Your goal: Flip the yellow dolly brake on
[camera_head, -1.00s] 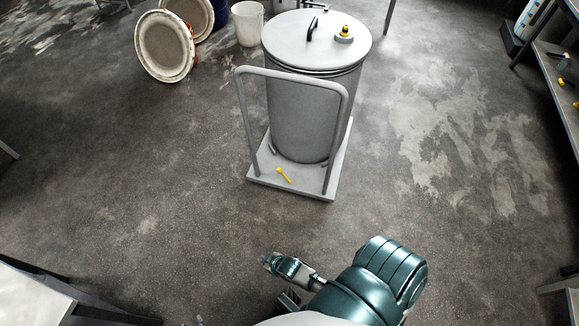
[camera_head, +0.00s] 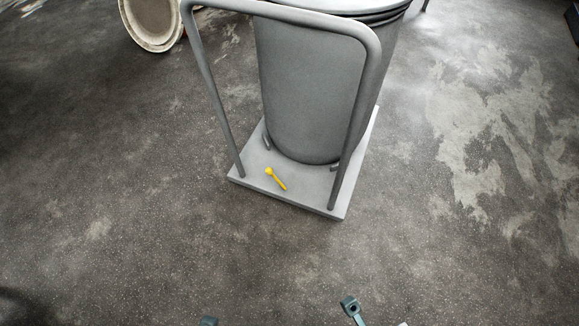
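The yellow brake lever (camera_head: 276,179) sits on the front of the grey dolly's flat base (camera_head: 302,196), between the two legs of the push handle. The lever slants, with its rounder end up and to the left and its thin end down and to the right. What looks like part of my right gripper (camera_head: 350,308) shows at the bottom edge, well apart from the dolly. A small teal tip (camera_head: 208,321), perhaps of my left gripper, barely shows further left. Most of both grippers is cut off, so their opening is hidden.
A large grey drum (camera_head: 315,95) stands on the dolly behind the lever. The tall tubular handle (camera_head: 290,14) arches above the lever. A round pale lid or drum end (camera_head: 150,22) lies at the upper left. The floor in front and to both sides is clear.

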